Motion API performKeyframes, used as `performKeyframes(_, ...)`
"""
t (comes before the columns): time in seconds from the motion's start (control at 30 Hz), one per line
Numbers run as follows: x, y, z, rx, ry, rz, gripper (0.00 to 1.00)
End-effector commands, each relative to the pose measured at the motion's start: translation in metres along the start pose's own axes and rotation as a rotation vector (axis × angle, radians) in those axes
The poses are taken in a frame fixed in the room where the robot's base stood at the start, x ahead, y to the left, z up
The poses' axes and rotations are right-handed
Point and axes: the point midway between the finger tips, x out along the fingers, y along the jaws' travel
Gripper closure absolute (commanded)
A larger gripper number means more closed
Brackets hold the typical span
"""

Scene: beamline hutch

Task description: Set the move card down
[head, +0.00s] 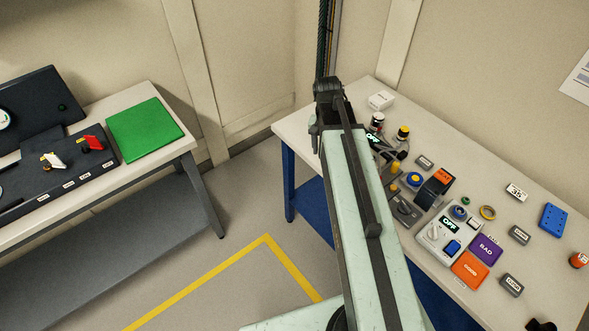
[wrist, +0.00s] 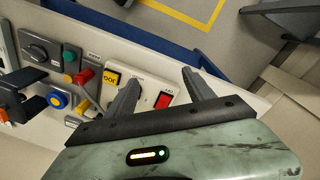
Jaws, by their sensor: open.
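My gripper (wrist: 160,78) is open in the wrist view, with its two dark fingers apart and nothing held between them. A white block with a red rocker switch (wrist: 163,99) shows between and beyond the fingers. I cannot make out a card marked as the move card in either view. A purple RAD card (head: 485,248) and an orange card (head: 470,270) lie side by side on the right bench (head: 548,285) in the head view. In the head view my arm hides part of the bench, and my fingers are not clear there.
The right bench holds several control boxes, including a grey box with an OFF display (head: 449,224), and a blue block (head: 553,220). A green mat (head: 145,130) lies on the left bench (head: 60,222), beside a black control panel (head: 65,175). Floor with yellow tape (head: 200,286) lies between.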

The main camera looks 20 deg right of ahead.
Motion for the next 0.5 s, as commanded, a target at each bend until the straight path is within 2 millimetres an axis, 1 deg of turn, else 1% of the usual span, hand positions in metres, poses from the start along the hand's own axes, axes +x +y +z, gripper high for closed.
performKeyframes(0.03,-0.003,-0.030,0.041,-0.155,0.000,-0.021,0.38)
performKeyframes(0.1,-0.006,-0.064,0.079,-0.347,0.001,-0.049,0.38)
performKeyframes(0.2,-0.009,-0.091,0.113,-0.524,0.002,-0.075,0.38)
performKeyframes(0.3,-0.010,-0.100,0.124,-0.595,0.004,-0.084,0.38)
performKeyframes(0.5,-0.010,-0.101,0.123,-0.600,0.004,-0.085,0.38)
